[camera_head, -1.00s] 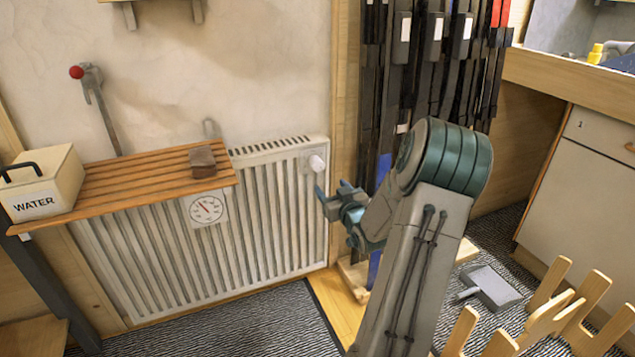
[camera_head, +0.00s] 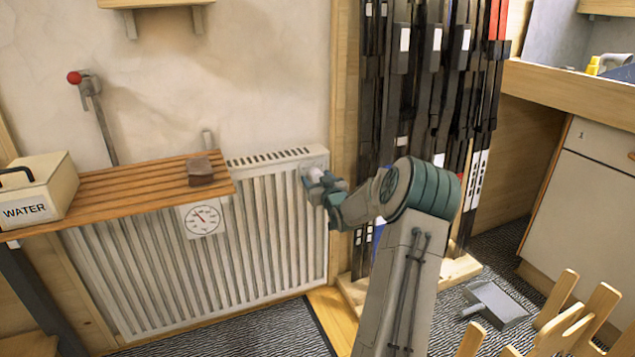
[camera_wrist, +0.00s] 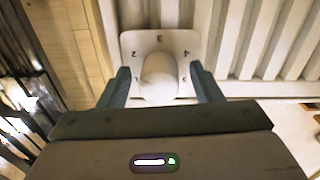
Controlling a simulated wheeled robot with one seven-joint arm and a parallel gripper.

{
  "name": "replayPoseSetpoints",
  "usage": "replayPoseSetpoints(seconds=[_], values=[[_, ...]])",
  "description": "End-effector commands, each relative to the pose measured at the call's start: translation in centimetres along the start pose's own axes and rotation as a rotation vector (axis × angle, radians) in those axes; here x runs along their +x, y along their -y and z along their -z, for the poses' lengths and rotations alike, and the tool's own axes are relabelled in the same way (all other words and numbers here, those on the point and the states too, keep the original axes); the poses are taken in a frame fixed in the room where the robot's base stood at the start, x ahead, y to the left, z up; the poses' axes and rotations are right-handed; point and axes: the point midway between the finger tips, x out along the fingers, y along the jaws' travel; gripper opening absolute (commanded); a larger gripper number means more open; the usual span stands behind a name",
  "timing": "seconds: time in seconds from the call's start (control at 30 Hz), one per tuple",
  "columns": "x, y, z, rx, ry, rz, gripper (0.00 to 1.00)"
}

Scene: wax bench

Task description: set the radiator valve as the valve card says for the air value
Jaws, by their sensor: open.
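The radiator valve is a white rounded knob (camera_wrist: 159,76) on a pale plate (camera_wrist: 132,44). The plate has numbers around the knob; 2, 3 and 4 can be read in the wrist view. In the head view the knob (camera_head: 315,173) is at the radiator's upper right corner. My gripper (camera_wrist: 163,84) is open, with one finger on each side of the knob; I cannot tell whether they touch it. In the head view my gripper (camera_head: 322,184) partly covers the knob. A round dial (camera_head: 204,220) hangs on the radiator front. Its scale is too small to read. I see no readable valve card.
The white radiator (camera_head: 250,250) stands against the wall. A slatted wooden shelf (camera_head: 130,192) above it holds a brown block (camera_head: 200,170) and a box marked WATER (camera_head: 45,190). Skis (camera_head: 430,90) stand upright right of the radiator. A wooden rack (camera_head: 560,325) is at lower right.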

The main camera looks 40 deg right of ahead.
Motion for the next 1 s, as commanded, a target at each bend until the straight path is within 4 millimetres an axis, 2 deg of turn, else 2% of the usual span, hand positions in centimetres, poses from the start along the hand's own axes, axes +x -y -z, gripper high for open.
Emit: replayPoseSetpoints(seconds=[0.37, 0.5, 0.53, 0.8, 1.0], values=[[0.49, 0.0, -0.02, 0.0, 0.001, 0.0, 0.59], [0.47, -0.01, -0.02, 0.0, 0.001, 0.0, 0.2], [0.47, -0.01, -0.02, 0.0, 0.001, 0.0, 0.14], [0.46, -0.02, 0.03, 0.015, 0.002, 0.0, 0.14], [0.45, 0.0, 0.15, 0.09, 0.004, 0.0, 0.14]])
